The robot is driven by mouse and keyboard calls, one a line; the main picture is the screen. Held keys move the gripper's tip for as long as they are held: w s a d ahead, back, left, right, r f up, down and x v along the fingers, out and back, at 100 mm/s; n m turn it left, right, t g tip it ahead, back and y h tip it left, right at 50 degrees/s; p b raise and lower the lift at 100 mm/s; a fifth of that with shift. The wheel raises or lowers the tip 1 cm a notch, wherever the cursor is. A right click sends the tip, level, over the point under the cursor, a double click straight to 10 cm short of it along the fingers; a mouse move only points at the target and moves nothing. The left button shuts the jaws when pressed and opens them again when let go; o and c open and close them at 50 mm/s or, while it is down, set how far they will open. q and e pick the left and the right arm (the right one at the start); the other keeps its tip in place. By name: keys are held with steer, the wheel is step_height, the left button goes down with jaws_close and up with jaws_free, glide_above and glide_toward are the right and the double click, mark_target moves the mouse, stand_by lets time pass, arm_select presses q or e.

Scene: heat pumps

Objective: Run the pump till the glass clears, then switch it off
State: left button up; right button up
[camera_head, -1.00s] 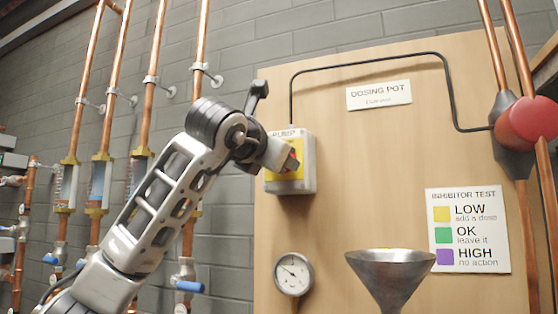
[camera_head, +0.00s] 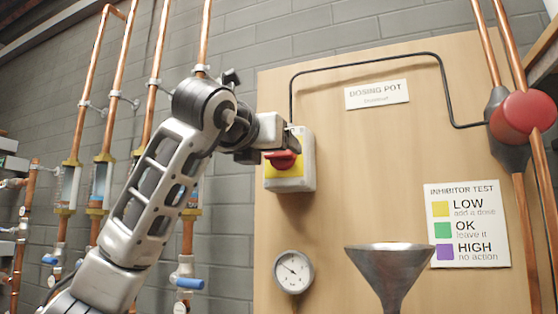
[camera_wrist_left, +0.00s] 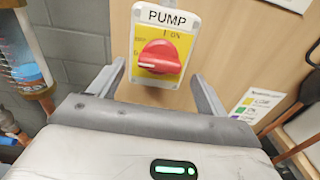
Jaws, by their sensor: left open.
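The pump switch box (camera_head: 304,160) is on the wooden board, with a yellow plate and a red rotary knob (camera_head: 282,159). In the left wrist view the knob (camera_wrist_left: 158,57) lies nearly level under the PUMP label, its white mark toward the left, away from the "I ON" print at the top. My left gripper (camera_wrist_left: 157,80) is open; its fingers stand apart on either side of the box's lower part, clear of the knob. A sight glass (camera_wrist_left: 22,62) at the left edge of the wrist view holds blue liquid. My right gripper is not in view.
More sight glasses (camera_head: 100,184) sit on the copper pipes at left, partly behind my left arm. A gauge (camera_head: 293,271), a steel funnel (camera_head: 390,268) and an inhibitor test chart (camera_head: 467,225) are below and right. A red round part (camera_head: 527,116) is at right.

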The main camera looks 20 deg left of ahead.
arm_select(q)
steer(key=shift+s+d+b, duration=0.1)
steer(key=shift+s+b, duration=0.75)
steer(key=shift+s, duration=1.7)
